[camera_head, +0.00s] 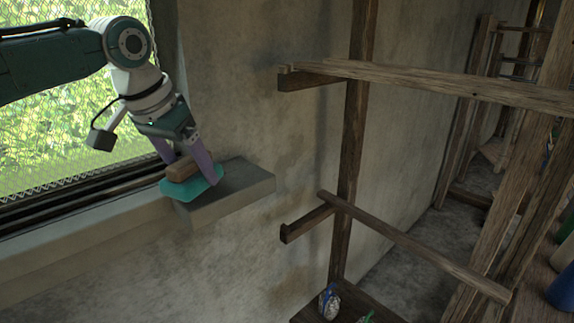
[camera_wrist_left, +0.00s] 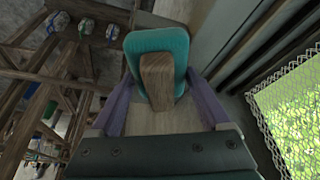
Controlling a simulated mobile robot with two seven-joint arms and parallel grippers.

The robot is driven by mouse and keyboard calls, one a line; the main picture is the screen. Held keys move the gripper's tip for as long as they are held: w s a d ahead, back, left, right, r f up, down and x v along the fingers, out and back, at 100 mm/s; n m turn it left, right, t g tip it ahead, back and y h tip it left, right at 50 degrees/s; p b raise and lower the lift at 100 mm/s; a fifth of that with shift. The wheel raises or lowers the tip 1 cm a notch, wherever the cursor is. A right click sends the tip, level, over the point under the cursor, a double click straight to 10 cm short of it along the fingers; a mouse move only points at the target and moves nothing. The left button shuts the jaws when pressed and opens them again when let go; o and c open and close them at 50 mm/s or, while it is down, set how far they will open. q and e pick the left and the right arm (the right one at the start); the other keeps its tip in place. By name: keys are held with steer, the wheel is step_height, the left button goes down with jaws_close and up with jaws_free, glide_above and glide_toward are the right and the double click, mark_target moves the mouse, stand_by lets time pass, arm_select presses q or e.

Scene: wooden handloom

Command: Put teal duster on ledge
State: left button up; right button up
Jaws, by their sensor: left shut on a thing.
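The teal duster (camera_head: 207,186) has a flat teal pad and a brown wooden block handle. My left gripper (camera_head: 186,165) is shut on its handle from above, with a purple finger on each side. The duster is at the grey ledge (camera_head: 240,192) below the window, over its left part. I cannot tell whether the pad touches the ledge. In the left wrist view the duster (camera_wrist_left: 158,42) sits between the two fingers, its wooden handle towards the camera. My right gripper is not in view.
A mesh-covered window (camera_head: 60,120) is on the left, with its sill running to the ledge. A wooden loom frame (camera_head: 355,150) with projecting beams stands right of the ledge. Small wrapped items (camera_head: 328,302) lie low at the frame's foot. The ledge's right part is bare.

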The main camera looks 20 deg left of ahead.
arm_select(q)
steer(key=shift+f, duration=0.8)
steer(key=shift+f, duration=0.2)
steer(key=o, duration=1.2)
steer(key=shift+r, duration=0.1)
steer(key=shift+c, duration=0.2)
